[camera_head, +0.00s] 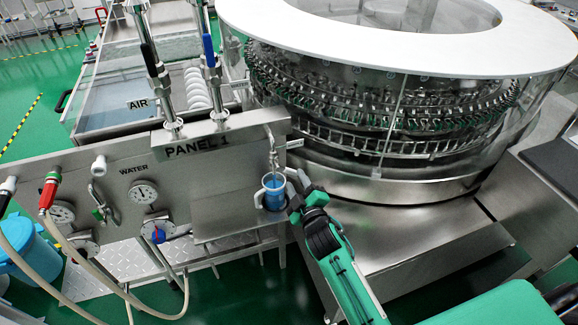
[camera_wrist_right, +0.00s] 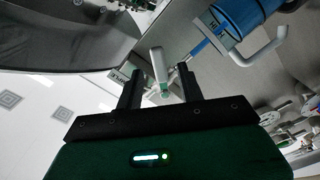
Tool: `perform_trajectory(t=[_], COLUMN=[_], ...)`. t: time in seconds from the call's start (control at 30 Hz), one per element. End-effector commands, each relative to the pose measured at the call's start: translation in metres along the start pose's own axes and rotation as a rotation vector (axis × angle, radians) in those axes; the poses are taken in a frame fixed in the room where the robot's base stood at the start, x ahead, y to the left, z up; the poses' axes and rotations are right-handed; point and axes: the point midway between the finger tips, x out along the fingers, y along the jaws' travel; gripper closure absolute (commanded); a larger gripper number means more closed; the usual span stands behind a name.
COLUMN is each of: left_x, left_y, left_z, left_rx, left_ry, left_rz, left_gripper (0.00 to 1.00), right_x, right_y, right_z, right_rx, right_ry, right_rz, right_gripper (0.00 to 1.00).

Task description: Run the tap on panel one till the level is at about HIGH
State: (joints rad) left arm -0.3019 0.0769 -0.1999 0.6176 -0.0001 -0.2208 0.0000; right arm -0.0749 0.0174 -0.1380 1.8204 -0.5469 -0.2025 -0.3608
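A blue cup (camera_head: 274,194) with a pale rim and handle stands under the metal tap spout (camera_head: 272,150) at the right end of panel 1 (camera_head: 205,148). The cup (camera_wrist_right: 240,15) also shows at the top of the right wrist view, with its white handle and a small label partly readable as "HI". My right gripper (camera_head: 296,198) is just right of the cup. In its wrist view the gripper (camera_wrist_right: 159,75) is open, with a white lever with a green part (camera_wrist_right: 157,66) showing between its fingers; contact cannot be told.
Water gauges (camera_head: 144,192), hoses and a red fitting (camera_head: 50,188) are on the panel's left part. The large round washer (camera_head: 400,110) stands behind my right arm. A blue bin (camera_head: 30,250) is at lower left. Green floor lies beyond the panel.

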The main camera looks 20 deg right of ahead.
Motion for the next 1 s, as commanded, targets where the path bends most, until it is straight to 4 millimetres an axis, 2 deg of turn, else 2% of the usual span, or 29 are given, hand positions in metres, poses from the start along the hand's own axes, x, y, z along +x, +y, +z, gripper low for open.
perform_trajectory(t=[0.03, 0.2, 0.4, 0.8, 0.87, 1.0], left_x=[-0.003, -0.007, -0.010, -0.010, -0.010, -0.010], left_y=[0.001, 0.001, 0.000, -0.003, -0.003, -0.004], left_z=[-0.001, -0.002, -0.004, -0.004, -0.004, -0.004], left_rx=[0.000, 0.001, 0.001, 0.002, 0.002, 0.001], left_ry=[0.001, 0.002, 0.005, 0.006, 0.006, 0.006], left_rz=[0.002, 0.002, 0.001, -0.003, -0.003, -0.003], left_gripper=[0.62, 0.62, 0.62, 0.62, 0.62, 0.62], right_x=[0.011, 0.039, 0.060, 0.066, 0.066, 0.066], right_y=[0.002, 0.002, 0.001, 0.000, 0.000, 0.000], right_z=[-0.002, -0.001, 0.000, 0.000, 0.000, 0.000], right_rx=[0.000, 0.000, -0.001, 0.000, 0.000, 0.000], right_ry=[0.000, 0.000, 0.000, 0.000, 0.000, 0.000], right_rz=[0.001, 0.001, 0.001, 0.000, 0.000, 0.000], right_gripper=[0.62, 0.62, 0.62, 0.62, 0.72, 0.99])
